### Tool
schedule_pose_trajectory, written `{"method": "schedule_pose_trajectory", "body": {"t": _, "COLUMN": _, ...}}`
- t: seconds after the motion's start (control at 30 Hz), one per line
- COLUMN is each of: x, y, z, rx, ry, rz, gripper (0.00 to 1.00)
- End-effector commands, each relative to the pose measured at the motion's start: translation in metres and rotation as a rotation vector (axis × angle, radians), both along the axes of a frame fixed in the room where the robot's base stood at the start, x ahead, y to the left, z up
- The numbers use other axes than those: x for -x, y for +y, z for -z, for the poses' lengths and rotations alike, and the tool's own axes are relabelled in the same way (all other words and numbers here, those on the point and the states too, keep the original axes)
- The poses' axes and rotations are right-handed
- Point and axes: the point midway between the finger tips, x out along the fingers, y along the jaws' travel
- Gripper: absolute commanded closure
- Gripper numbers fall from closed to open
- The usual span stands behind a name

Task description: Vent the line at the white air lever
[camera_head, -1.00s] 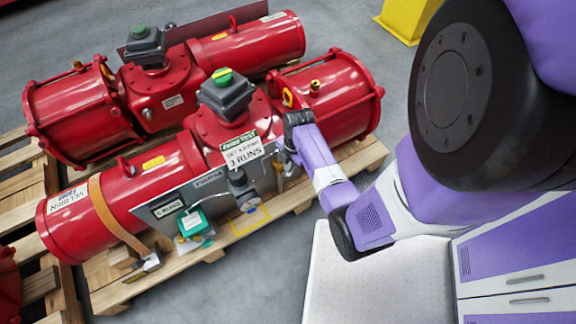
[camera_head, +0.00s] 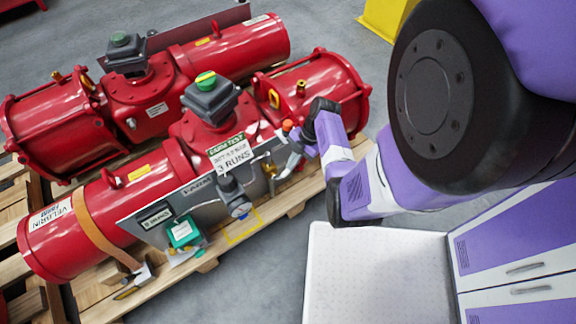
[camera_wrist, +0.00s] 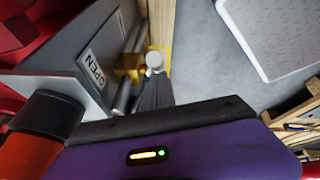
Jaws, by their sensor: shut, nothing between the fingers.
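The grey actuator panel (camera_head: 150,215) stands along the front red actuator. Brass fittings (camera_head: 269,167) show at its right end, by my gripper (camera_head: 291,163). In the wrist view my gripper (camera_wrist: 154,93) is shut and empty, with its dark fingers pointing away beside the panel. A small white rounded end (camera_wrist: 154,60) shows just beyond the fingertips; it may be the white air lever, but I cannot tell whether the fingers touch it. The rest of the lever cannot be made out in either view.
An orange knob with a black collar (camera_wrist: 37,130) is close at the wrist view's lower left; an orange knob (camera_head: 287,125) shows beside my wrist. A green-topped box (camera_head: 207,96) sits on the actuator.

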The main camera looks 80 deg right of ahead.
Motion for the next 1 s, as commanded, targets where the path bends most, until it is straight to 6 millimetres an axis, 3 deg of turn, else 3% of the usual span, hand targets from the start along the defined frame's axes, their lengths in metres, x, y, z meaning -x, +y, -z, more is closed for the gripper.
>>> {"method": "schedule_pose_trajectory", "body": {"t": 0.77, "x": 0.007, "y": -0.005, "z": 0.005, "rx": 0.001, "ry": 0.002, "rz": 0.000, "gripper": 1.00}}
{"method": "schedule_pose_trajectory", "body": {"t": 1.0, "x": 0.014, "y": -0.011, "z": -0.015, "rx": 0.004, "ry": 0.002, "rz": 0.001, "gripper": 1.00}}
